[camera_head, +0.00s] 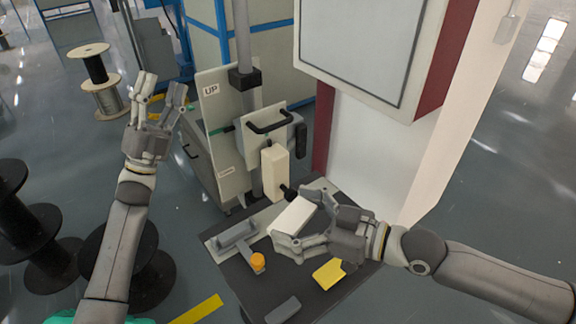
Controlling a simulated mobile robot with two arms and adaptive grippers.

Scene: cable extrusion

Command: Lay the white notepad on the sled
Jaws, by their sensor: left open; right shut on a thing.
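My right gripper (300,220) is shut on a white block-like thing (291,215), which appears to be the white notepad. It holds it over the back part of the dark table (262,288); whether it touches the table I cannot tell. A light grey flat piece with a raised bar (236,238), possibly the sled, lies on the table to the left of the held notepad and apart from it. My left gripper (160,92) is open and empty, raised over the floor left of the machine. The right fingers hide part of the notepad.
An orange-capped item (258,262), a yellow pad (329,274) and a dark grey block (283,310) lie on the table. Behind it stands a machine with an "UP" plate (212,100), black handle and cream block (274,170). Cable spools (103,95) stand on the floor at left.

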